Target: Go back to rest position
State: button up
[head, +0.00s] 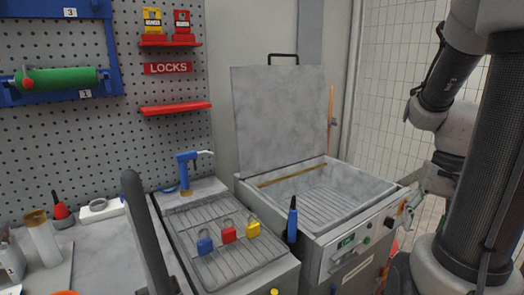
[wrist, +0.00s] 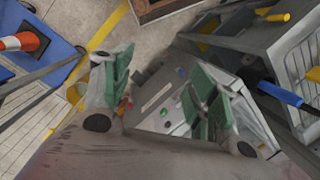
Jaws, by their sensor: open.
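My gripper (wrist: 157,92) shows in the wrist view with its two green-padded fingers spread apart and nothing between them. It points down toward the front of the grey machine (wrist: 168,100), whose control panel with buttons lies beyond the fingers. In the head view my arm stands at the right edge, and its end is near the right side of the machine (head: 345,225). The gripper itself is small and partly hidden there. The machine's lid (head: 280,118) stands open, and its basin with a ribbed floor looks empty.
Blue, red and yellow padlocks (head: 229,235) lie on a wire rack (head: 213,262) left of the machine. A blue-handled tool (head: 292,222) stands between them. A pegboard (head: 60,150) is on the left wall. In the wrist view, an orange cone (wrist: 22,42) stands at left.

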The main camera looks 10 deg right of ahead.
jog(key=a+r+n+t+h, duration=0.2)
jog(key=a+r+n+t, duration=0.3)
jog(key=a+r, duration=0.5)
jog(key=shift+w+a+r+n, duration=0.35)
jog(key=shift+w+a+n, duration=0.05)
jog(key=shift+n, duration=0.8)
dwell(0.5)
